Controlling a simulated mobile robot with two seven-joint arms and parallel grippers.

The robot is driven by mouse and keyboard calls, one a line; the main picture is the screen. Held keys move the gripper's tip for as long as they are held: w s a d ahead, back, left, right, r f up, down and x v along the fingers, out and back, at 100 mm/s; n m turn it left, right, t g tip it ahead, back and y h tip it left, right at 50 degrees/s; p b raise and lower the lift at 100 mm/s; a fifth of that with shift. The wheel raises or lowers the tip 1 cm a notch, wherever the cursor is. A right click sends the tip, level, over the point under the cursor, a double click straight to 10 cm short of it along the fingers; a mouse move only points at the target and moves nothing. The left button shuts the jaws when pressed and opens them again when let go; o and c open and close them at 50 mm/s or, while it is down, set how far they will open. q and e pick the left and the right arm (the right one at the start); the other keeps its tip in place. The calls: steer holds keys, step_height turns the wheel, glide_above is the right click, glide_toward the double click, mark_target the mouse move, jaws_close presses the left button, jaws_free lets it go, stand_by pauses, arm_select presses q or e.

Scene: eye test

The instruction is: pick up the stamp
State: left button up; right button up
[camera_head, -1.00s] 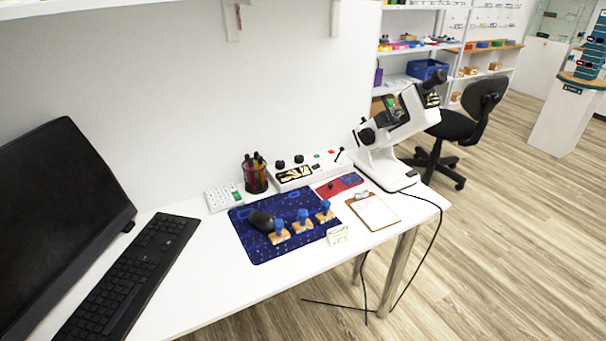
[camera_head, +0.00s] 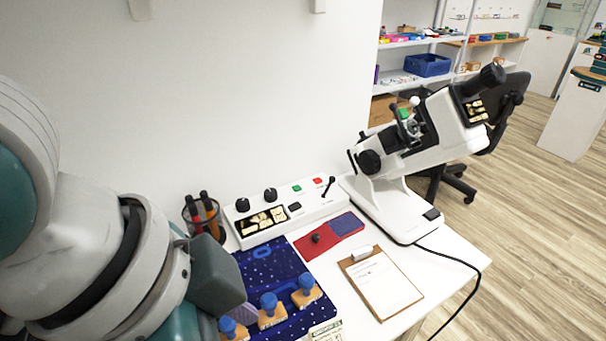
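Three stamps with blue knobs and wooden bases stand in a row on the dark blue mat (camera_head: 262,258): a left stamp (camera_head: 228,328), a middle stamp (camera_head: 269,309) and a right stamp (camera_head: 306,291). The left one is partly cut off by the frame's lower edge and close to my arm. My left arm fills the left side, and its dark gripper (camera_head: 222,285) hangs over the mat's left part, just left of and above the stamps. Its fingertips are not clear, so I cannot tell its opening. My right gripper is not in view.
A white control box (camera_head: 290,208) and pen cup (camera_head: 204,218) stand behind the mat. A red and blue pad (camera_head: 330,238), clipboard (camera_head: 382,283) and small white card block (camera_head: 326,331) lie right of it. A white optical instrument (camera_head: 405,165) stands at back right.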

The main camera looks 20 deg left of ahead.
arm_select(q)
step_height(320, 180, down, 5)
steer(key=w+m+b, duration=0.3)
steer(key=b, duration=0.1)
steer(key=m+g+y+b, duration=0.3)
steer(key=m+b, duration=0.1)
steer(key=b, duration=0.8)
glide_above(226, 321)
steer(key=f, duration=0.4)
steer(key=d+f, duration=0.1)
steer(key=f, duration=0.2)
steer(key=shift+s, duration=0.15)
steer(key=shift+a+f+b, duration=0.25)
steer(key=shift+f+b, duration=0.1)
steer(key=shift+b, duration=0.05)
step_height(226, 321, down, 4)
steer(key=shift+r+b, duration=0.1)
steer(key=shift+b, duration=0.35)
steer(key=f, duration=0.1)
steer(key=f+b, duration=0.1)
steer(key=f, duration=0.3)
steer(key=shift+a+b, duration=0.25)
steer(key=shift+b, duration=0.05)
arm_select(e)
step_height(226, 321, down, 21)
arm_select(q)
steer(key=shift+c, duration=0.3)
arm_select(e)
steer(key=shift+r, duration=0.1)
